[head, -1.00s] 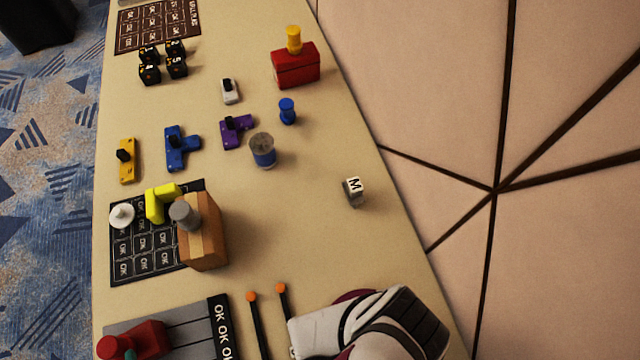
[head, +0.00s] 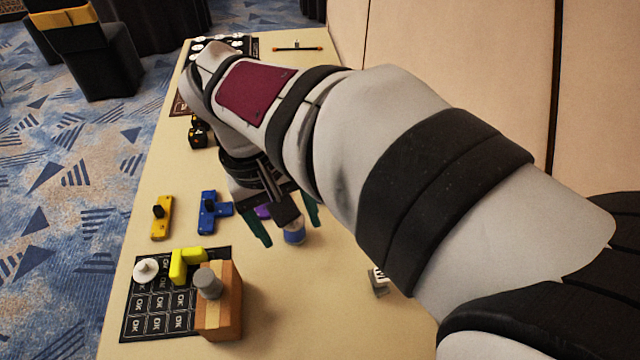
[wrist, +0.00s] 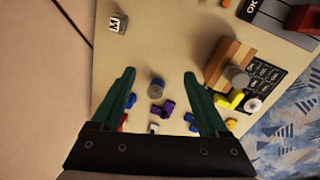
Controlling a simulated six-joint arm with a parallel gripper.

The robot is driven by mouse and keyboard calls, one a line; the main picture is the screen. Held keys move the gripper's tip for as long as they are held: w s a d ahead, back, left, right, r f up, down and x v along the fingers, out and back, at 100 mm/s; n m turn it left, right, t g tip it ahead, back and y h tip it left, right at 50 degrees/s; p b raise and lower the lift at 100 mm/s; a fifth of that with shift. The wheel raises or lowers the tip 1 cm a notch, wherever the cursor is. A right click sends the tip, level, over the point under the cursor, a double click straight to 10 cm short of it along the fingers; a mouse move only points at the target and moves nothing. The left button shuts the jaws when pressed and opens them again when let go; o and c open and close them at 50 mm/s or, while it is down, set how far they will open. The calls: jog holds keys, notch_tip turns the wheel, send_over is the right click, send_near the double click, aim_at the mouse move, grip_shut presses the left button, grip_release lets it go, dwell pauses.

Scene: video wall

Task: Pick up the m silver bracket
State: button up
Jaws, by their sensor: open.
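The silver bracket, a small grey piece with a white face marked M, stands on the table right of the other pieces. In the head view (head: 379,284) my arm partly covers it. In the wrist view (wrist: 117,23) it shows whole at the upper left, beyond and left of the fingertips. My gripper (head: 285,222) is open and empty, its green fingers spread above the purple piece (head: 263,211) and the blue-grey cylinder (head: 294,233). The open fingers also show in the wrist view (wrist: 160,75), apart from the bracket.
A brown box (head: 228,312) with a grey knob stands beside a black OK grid board (head: 140,322) holding yellow and white pieces. Blue (head: 208,222) and yellow (head: 161,218) pieces lie at the left. Bare table surrounds the bracket. A panelled wall (wrist: 40,90) borders the table.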

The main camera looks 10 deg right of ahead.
jog(key=s+d+f+g+h, duration=0.2)
jog(key=s+d+f+g, duration=0.2)
jog(key=s+d+f, duration=0.6)
jog(key=w+d+f+n+t+h, duration=0.2)
jog(key=w+f+n+t+h, duration=0.25)
jog(key=w+n+h, duration=0.75)
jog(key=f+n, duration=0.1)
jog(key=f, duration=0.1)
jog(key=s+f+n+y, duration=0.1)
jog(key=f, duration=0.2)
jog(key=s+f+n+y, duration=0.1)
jog(key=f+n, duration=0.1)
jog(key=shift+s+f, duration=0.25)
jog(key=shift+y, duration=0.3)
jog(key=x, duration=0.5)
jog(key=shift+r, duration=0.1)
grip_shut()
